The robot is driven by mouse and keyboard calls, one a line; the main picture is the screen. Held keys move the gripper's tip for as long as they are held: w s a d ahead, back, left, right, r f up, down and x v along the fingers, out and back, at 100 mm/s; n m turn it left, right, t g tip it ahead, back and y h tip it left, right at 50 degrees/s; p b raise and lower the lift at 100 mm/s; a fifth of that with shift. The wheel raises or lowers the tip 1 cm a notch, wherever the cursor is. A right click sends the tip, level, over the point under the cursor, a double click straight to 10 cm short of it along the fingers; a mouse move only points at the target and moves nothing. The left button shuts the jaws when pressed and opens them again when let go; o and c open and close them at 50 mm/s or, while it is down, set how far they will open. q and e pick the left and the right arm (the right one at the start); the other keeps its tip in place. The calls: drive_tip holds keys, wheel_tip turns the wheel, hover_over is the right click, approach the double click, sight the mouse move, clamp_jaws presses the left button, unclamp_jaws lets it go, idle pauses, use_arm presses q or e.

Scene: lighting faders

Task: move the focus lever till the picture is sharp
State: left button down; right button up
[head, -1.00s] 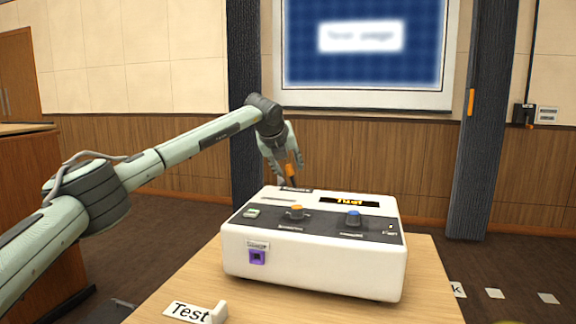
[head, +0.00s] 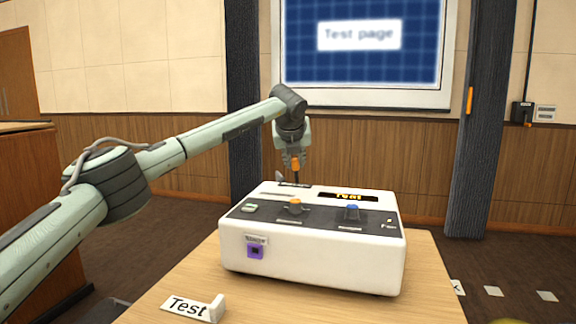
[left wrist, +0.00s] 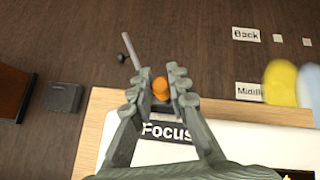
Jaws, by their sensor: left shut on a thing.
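The focus lever has an orange knob (head: 295,164) and stands at the back left of the white projector box (head: 310,262). My left gripper (head: 293,158) is shut on the knob from above. In the left wrist view the orange knob (left wrist: 161,88) sits between the two fingers, beyond the "Focus" label (left wrist: 167,132). The screen (head: 362,45) on the wall shows a blue grid and a white box reading "Test page". The words are readable, but their edges and the grid lines look slightly soft. My right gripper is not in view.
The box top carries an orange knob (head: 293,206), a blue knob (head: 352,212) and a lit display (head: 348,196). Floor cards include "Back" (left wrist: 246,34). Blurred yellow and blue shapes show beside them.

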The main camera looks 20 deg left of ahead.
use_arm(q)
drive_tip(key=shift+d, duration=0.2)
drive_tip(key=c, duration=1.4)
unclamp_jaws()
drive_tip(key=shift+c, duration=0.2)
drive_tip(key=v, duration=1.2)
drive_tip(key=shift+s+f, duration=0.1)
